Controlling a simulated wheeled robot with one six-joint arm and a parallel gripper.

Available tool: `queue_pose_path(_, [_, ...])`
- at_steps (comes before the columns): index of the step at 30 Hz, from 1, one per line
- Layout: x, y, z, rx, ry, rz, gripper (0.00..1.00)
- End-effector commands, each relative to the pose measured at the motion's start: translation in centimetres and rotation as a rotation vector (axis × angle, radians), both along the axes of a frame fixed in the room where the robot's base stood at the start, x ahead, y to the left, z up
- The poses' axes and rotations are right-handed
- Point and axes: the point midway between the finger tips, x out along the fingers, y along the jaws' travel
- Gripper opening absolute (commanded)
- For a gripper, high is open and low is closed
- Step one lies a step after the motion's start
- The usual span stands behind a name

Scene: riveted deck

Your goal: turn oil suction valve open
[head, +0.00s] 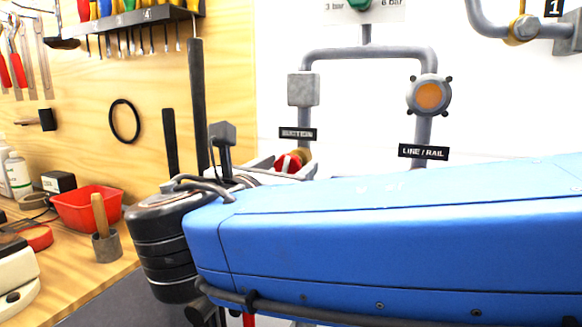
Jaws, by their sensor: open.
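No oil suction valve can be made out for certain. A dark label (297,134), seemingly reading SUCTION, is on the white wall below a grey box (303,88) on a pipe. Below that label, a red and tan round part (294,160) shows partly above my blue arm link, and I cannot tell what it is. My arm link fills the lower right and covers what lies behind it. I cannot make out my gripper or its fingertips in this view.
A grey pipe (366,54) runs to a round orange-faced fitting (430,96) above the LINE / RAIL label (423,152). A wooden bench (75,277) at left holds a red bin (86,207) and a small cup (107,247). Tools hang on the wooden wall (80,130).

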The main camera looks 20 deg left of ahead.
Motion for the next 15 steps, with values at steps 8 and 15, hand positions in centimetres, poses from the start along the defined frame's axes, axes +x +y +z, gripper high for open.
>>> queue_pose_path(8, [0.19, -0.01, 0.01, 0.0, 0.0, 0.0, 0.55])
queue_pose_path(15, [0.17, 0.0, 0.01, 0.0, 0.0, 0.0, 0.14])
